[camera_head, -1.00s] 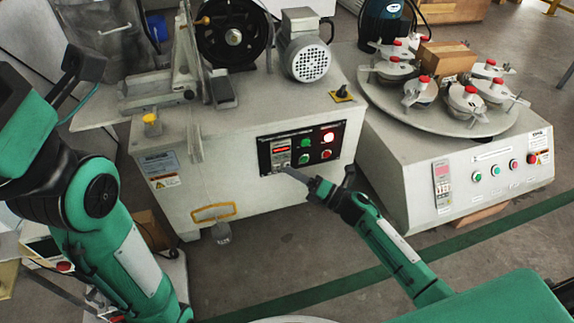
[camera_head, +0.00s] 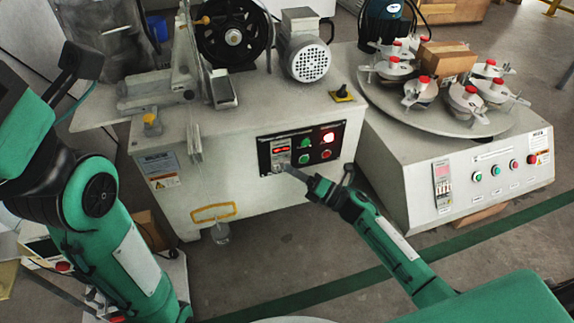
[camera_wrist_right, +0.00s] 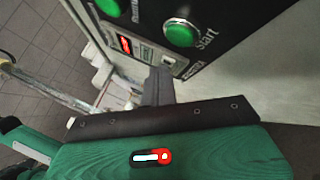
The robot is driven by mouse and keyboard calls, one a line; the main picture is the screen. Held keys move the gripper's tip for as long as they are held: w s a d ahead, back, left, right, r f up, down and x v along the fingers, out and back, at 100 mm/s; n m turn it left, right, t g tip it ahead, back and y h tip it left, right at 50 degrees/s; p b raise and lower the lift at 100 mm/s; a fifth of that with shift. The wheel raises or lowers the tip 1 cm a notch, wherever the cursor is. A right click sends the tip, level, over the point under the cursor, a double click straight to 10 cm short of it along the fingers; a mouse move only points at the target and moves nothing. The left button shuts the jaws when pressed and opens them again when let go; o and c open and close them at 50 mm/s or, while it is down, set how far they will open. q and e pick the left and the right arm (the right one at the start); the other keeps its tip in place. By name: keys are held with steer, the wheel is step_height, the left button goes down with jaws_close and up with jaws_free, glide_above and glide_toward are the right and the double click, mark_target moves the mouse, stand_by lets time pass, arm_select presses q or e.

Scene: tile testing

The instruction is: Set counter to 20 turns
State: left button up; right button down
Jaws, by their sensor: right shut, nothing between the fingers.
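The counter (camera_head: 281,149) is a small module with a red display on the black control panel (camera_head: 316,165) of the grey machine. It also shows in the right wrist view, with its red display (camera_wrist_right: 125,44) at the upper left. My right gripper (camera_head: 284,168) is shut and empty, its fingertips at the lower edge of the counter. In the right wrist view the shut fingers (camera_wrist_right: 158,82) cover the counter's lower part, so I cannot tell whether they touch it. My left arm (camera_head: 110,220) is at the left; its gripper is not clearly visible.
Green and red buttons sit beside the counter, including the green start button (camera_wrist_right: 180,33). A second machine (camera_head: 470,178) with a round turntable stands at the right. A yellow handle (camera_head: 213,212) is low on the machine's front.

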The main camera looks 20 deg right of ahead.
steer(key=shift+s, duration=0.1)
steer(key=shift+s+p, duration=0.3)
steer(key=shift+s, duration=0.35)
steer(key=shift+s+d+p, duration=0.1)
steer(key=shift+s+p, duration=0.7)
steer(key=shift+s, duration=1.7)
